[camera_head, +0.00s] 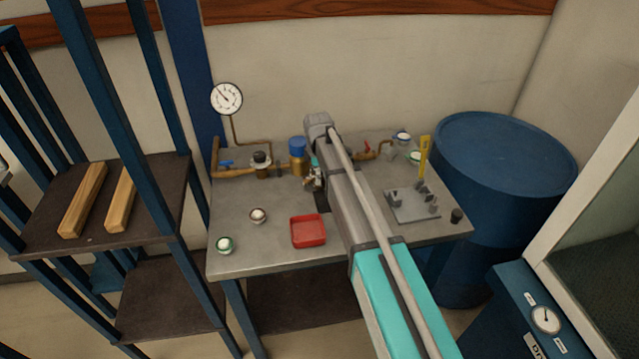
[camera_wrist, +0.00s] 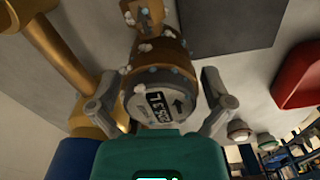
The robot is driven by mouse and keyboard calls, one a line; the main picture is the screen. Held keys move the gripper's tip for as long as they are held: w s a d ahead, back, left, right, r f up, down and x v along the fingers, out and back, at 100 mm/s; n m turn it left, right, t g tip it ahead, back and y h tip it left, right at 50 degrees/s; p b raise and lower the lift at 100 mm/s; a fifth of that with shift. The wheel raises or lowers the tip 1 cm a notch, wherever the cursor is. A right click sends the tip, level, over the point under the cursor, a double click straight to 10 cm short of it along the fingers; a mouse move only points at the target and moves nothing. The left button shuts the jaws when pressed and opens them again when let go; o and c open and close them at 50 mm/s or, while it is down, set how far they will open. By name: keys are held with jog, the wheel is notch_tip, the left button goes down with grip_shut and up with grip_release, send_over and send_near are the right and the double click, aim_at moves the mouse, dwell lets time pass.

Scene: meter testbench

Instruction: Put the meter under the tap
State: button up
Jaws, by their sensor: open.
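In the wrist view the meter (camera_wrist: 155,98) shows a round grey face with a printed label and arrow, and a brass body dotted with pale spots or drops. My gripper (camera_wrist: 160,84) is open, with one finger on each side of the meter; contact cannot be told. In the head view my gripper (camera_head: 313,181) is at the pipework in the middle of the bench, largely hidden by my arm, and the meter is hard to make out. A red-handled tap (camera_head: 367,149) on a brass pipe is just right of my arm.
The bench (camera_head: 270,255) carries a red tray (camera_head: 308,231), a blue-capped brass fitting (camera_head: 297,155), a grey fixture (camera_head: 412,206) and small round parts. A pressure gauge (camera_head: 227,98) rises at left. A blue shelf frame (camera_head: 150,110) and blue drum (camera_head: 505,165) flank the bench.

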jog(key=shift+f, duration=0.2)
dwell(0.5)
jog(key=c, duration=1.2)
jog(key=shift+r, duration=0.2)
jog(key=shift+r+p, duration=0.95)
jog(key=shift+p, duration=0.2)
jog(key=shift+s+d+r+p, duration=0.7)
jog(key=shift+s+r+p, duration=1.1)
jog(key=shift+s, duration=0.45)
jog(key=shift+s+d+r+p, duration=0.7)
jog(key=shift+s+r+p, duration=1.1)
jog(key=shift+s, duration=0.4)
jog(key=shift+s+d+r+p, duration=0.7)
jog(key=shift+s+r+p, duration=1.1)
jog(key=shift+s, duration=0.45)
